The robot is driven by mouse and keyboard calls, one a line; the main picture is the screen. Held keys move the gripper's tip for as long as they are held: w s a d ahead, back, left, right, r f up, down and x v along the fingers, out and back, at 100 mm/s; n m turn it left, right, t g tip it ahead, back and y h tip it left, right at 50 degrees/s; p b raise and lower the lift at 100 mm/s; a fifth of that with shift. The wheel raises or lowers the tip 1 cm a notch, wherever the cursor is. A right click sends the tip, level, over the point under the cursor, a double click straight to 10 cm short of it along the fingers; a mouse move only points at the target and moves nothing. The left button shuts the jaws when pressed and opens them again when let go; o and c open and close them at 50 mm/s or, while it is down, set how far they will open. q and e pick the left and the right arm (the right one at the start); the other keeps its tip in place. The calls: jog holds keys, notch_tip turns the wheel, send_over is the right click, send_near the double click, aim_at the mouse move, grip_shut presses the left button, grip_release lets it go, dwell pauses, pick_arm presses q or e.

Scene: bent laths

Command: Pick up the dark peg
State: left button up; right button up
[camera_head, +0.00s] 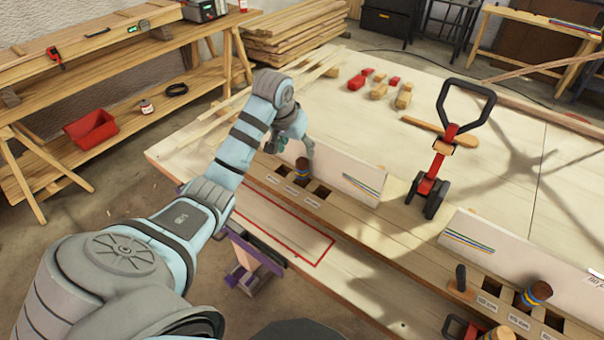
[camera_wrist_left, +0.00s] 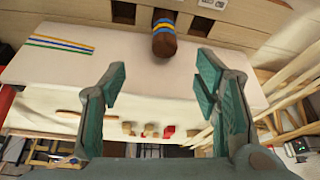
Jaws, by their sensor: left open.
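A dark brown peg (camera_head: 303,168) with blue and yellow bands stands in a wooden holder (camera_head: 262,176) with square holes, near the table's front edge. In the left wrist view the peg (camera_wrist_left: 164,44) is at the top middle, with the bands toward the holder. My left gripper (camera_head: 291,148) is just above and behind the peg in the head view. In the left wrist view its teal fingers (camera_wrist_left: 161,74) are spread apart with nothing between them, and the peg lies beyond the gap. A second dark brown banded peg (camera_head: 536,293) stands in the right holder. My right gripper is not in view.
A white panel with coloured stripes (camera_head: 345,172) stands behind the left holder; another (camera_head: 500,245) stands behind the right one. A red clamp-like tool with a black handle (camera_head: 437,165) stands between them. Red and tan blocks (camera_head: 380,85) lie farther back. The tabletop's right is mostly clear.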

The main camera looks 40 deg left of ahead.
aim_at(300, 164)
pick_arm(q)
jog(key=x, duration=0.9)
jog(key=b+x, duration=0.1)
jog(key=x, duration=0.3)
jog(key=shift+s+a+f, duration=0.2)
jog(key=shift+a+f, duration=0.1)
jog(key=shift+a, duration=0.05)
jog(key=shift+c, duration=0.6)
jog(key=c, duration=1.1)
